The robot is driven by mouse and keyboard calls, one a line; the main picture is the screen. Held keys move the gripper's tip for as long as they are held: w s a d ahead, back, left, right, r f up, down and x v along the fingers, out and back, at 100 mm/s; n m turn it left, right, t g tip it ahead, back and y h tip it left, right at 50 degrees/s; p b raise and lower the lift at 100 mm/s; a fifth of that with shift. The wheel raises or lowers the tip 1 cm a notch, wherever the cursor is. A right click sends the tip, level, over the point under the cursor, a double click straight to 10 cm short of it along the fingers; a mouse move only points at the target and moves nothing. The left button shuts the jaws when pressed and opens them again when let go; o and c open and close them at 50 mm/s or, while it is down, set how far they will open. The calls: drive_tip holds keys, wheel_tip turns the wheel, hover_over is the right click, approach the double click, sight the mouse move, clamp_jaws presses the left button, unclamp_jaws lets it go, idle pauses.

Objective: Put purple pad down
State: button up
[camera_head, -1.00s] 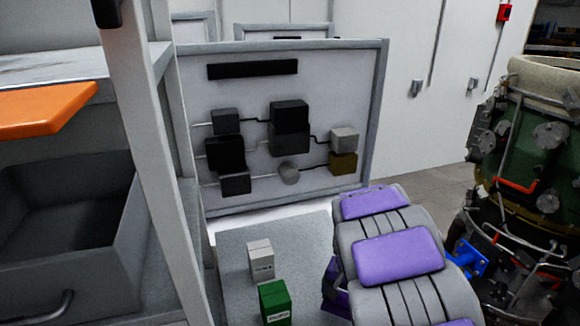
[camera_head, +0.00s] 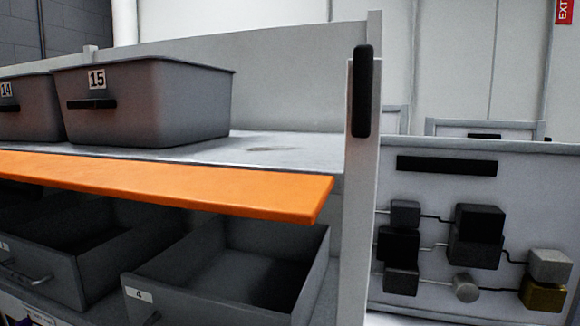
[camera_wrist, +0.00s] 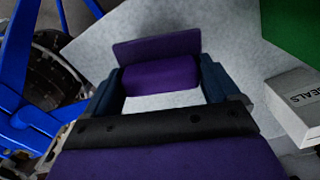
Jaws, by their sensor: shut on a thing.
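In the wrist view my gripper (camera_wrist: 162,88) has its two dark blue fingers on either side of the purple pad (camera_wrist: 160,73). It is shut on the pad. A flat, darker purple part (camera_wrist: 157,45) shows just beyond the pad; I cannot tell whether it belongs to it. A grey speckled surface (camera_wrist: 215,25) lies under the pad; whether the pad touches it is unclear. The gripper and pad are not in the head view.
A SEALS box (camera_wrist: 297,105) and a green box (camera_wrist: 297,25) stand right of the gripper. Blue struts (camera_wrist: 20,70) are at left. The head view shows an orange shelf edge (camera_head: 190,188), bin 15 (camera_head: 150,110), open drawer 4 (camera_head: 300,265) and a component panel (camera_head: 425,180).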

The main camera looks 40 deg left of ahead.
idle(0.3)
drive_tip(key=s+n+b, duration=0.1)
drive_tip(key=s+n, duration=0.2)
drive_tip(key=s, duration=0.7)
drive_tip(key=shift+n, duration=0.3)
drive_tip(key=w+b, duration=0.1)
drive_tip(key=w, duration=0.4)
drive_tip(key=w+b, duration=0.1)
drive_tip(key=w, duration=0.4)
drive_tip(key=w+f+b, duration=0.1)
drive_tip(key=w, duration=0.4)
drive_tip(key=shift+w+d, duration=0.15)
drive_tip(key=shift+w, duration=0.2)
wheel_tip(320, 180, down, 4)
drive_tip(key=shift+r+b, duration=0.2)
drive_tip(key=shift+b, duration=0.5)
drive_tip(key=shift+r, duration=0.1)
drive_tip(key=o, duration=0.9)
